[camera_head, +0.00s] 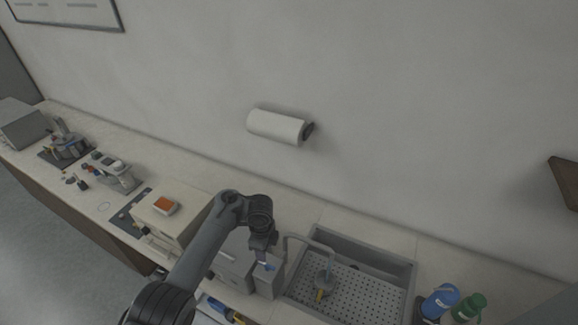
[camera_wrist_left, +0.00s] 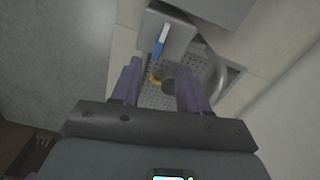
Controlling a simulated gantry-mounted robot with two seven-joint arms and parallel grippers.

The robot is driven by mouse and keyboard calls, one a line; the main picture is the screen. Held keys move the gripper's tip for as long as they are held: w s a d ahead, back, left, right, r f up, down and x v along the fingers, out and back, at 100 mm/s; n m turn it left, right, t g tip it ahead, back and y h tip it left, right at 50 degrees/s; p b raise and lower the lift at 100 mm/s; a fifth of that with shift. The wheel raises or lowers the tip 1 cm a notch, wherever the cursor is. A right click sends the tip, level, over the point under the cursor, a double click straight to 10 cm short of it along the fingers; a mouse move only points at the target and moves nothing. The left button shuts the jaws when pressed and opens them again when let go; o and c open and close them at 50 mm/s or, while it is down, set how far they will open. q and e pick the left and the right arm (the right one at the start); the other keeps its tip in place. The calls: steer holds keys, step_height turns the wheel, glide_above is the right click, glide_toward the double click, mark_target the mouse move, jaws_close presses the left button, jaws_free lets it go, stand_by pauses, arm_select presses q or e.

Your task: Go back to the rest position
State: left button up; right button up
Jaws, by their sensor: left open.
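My left arm comes in from the bottom of the head view. My left gripper (camera_head: 264,250) is near the left end of the sink, by the grey boxes. In the left wrist view its two fingers (camera_wrist_left: 160,88) are spread apart with nothing held between them. A blue and white item (camera_wrist_left: 161,42) shows at a grey box (camera_wrist_left: 178,40) ahead of the fingers. In the head view, blue (camera_head: 269,266) also shows just under the gripper. My right gripper is not in view.
The sink (camera_head: 362,258) with a perforated tray (camera_head: 355,298) and a curved tap (camera_head: 308,240) lies right of the arm. A cream machine with an orange top (camera_head: 165,206) stands left. Blue (camera_head: 440,300) and green (camera_head: 470,306) bottles stand at right. A paper roll (camera_head: 275,126) hangs on the wall.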

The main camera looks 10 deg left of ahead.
arm_select(q)
steer(key=s+f+g, duration=0.4)
steer(key=s+f, duration=1.4)
steer(key=s+f+n, duration=0.2)
steer(key=s+f, duration=0.1)
steer(key=s, duration=0.6)
steer(key=s+f+n, duration=0.2)
steer(key=s+f, duration=0.2)
steer(key=s, duration=0.5)
steer(key=s+a+r+n+t, duration=0.1)
steer(key=s+r+n+t, duration=0.15)
steer(key=r, duration=0.25)
steer(key=s+r+n+t, duration=0.1)
steer(key=s+r+n, duration=0.15)
steer(key=r, duration=0.35)
steer(key=w+a+r+n+t, duration=0.1)
steer(key=w+r+n+t, duration=0.1)
steer(key=r, duration=0.6)
steer(key=w+a+r+n+t, duration=0.2)
steer(key=w+r+n, duration=0.2)
steer(key=r, duration=0.5)
steer(key=shift+w+r+n+p, duration=0.2)
steer(key=shift+w+n+p, duration=0.15)
steer(key=shift+n, duration=0.65)
